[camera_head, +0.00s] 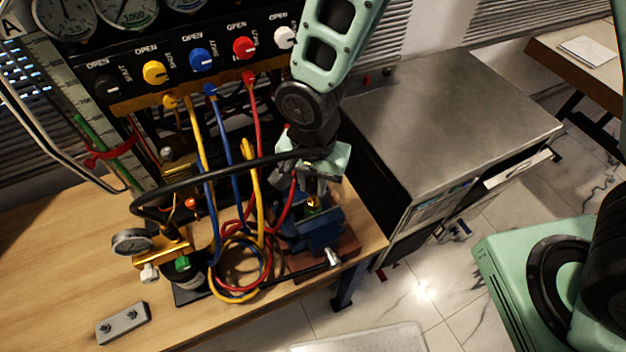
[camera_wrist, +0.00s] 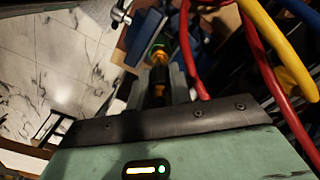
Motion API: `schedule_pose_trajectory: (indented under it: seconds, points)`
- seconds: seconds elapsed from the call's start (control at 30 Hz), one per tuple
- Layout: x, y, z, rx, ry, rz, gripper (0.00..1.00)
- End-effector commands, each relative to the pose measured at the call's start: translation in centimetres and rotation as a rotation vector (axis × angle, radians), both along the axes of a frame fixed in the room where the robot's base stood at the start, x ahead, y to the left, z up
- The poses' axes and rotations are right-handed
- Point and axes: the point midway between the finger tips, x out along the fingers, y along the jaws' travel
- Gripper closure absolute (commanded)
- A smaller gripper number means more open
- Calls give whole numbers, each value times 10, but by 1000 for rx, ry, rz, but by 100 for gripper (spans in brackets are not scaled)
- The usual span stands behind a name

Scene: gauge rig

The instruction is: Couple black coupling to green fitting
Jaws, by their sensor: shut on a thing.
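My gripper (camera_head: 318,182) points down over the blue vise (camera_head: 308,232) at the bench's right end. In the wrist view its fingers (camera_wrist: 160,88) are closed on a dark cylindrical piece, the black coupling (camera_wrist: 158,92). Just beyond its tip is a brass fitting with a green band (camera_wrist: 158,47), roughly in line with it. In the head view the brass and green fitting (camera_head: 313,205) shows at the vise, right below my fingers, which largely hide the coupling. I cannot tell whether coupling and fitting touch.
A thick black hose (camera_head: 190,184) arches from the brass gauge block (camera_head: 160,250) to my gripper. Yellow, blue and red hoses (camera_head: 250,190) hang close left of the vise. A silver-ended vise handle (camera_head: 332,258) sticks out in front. A grey plate (camera_head: 123,323) lies front left.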

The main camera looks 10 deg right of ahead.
Motion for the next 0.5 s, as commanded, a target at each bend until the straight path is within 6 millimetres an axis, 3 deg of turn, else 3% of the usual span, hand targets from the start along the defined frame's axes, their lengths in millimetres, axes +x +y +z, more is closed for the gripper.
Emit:
schedule_pose_trajectory:
  seconds: [0.5]
  points:
    - [0,0,-8,-1,0,-1,100]
